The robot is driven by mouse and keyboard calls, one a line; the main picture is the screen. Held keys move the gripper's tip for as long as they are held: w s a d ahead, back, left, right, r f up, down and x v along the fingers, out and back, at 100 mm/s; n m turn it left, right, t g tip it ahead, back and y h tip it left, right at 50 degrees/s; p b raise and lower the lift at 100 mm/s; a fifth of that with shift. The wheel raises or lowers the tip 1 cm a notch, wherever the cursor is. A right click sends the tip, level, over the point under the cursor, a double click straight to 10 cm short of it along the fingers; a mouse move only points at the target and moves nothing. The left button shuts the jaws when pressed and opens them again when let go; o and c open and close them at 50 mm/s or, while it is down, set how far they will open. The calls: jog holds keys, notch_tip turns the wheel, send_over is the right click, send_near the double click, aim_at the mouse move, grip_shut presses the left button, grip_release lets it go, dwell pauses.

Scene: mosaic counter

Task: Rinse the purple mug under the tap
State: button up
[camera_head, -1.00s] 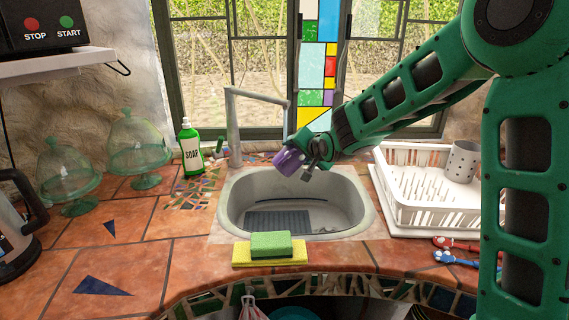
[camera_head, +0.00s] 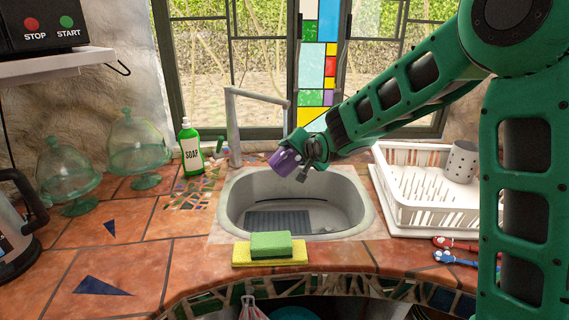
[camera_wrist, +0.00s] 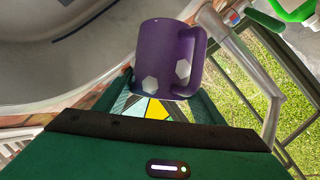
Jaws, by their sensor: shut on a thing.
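The purple mug (camera_head: 284,161) is held tilted over the back part of the sink (camera_head: 232,205), close to the tap (camera_head: 233,125). My gripper (camera_head: 304,160) is shut on the mug, coming from the right. In the wrist view the mug (camera_wrist: 168,60) shows white hexagon spots and its handle on the right, beside the grey tap (camera_wrist: 268,105). I see no clear stream of water from the tap. The mug's inside is not visible.
A green soap bottle (camera_head: 191,148) stands left of the tap. A sponge (camera_head: 271,245) lies on a yellow cloth (camera_head: 240,256) at the sink's front edge. A white dish rack (camera_head: 405,215) with a grey cup (camera_head: 462,160) stands right. Glass domes (camera_head: 137,150) stand left.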

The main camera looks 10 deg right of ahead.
jog(key=shift+d, duration=0.15)
jog(key=shift+w+d, duration=0.15)
jog(key=shift+d, duration=0.3)
jog(key=shift+a, duration=0.25)
jog(key=shift+a, duration=0.4)
jog(key=shift+d, duration=0.2)
dwell(0.4)
jog(key=shift+d, duration=0.45)
jog(key=shift+a, duration=0.25)
jog(key=shift+a, duration=0.35)
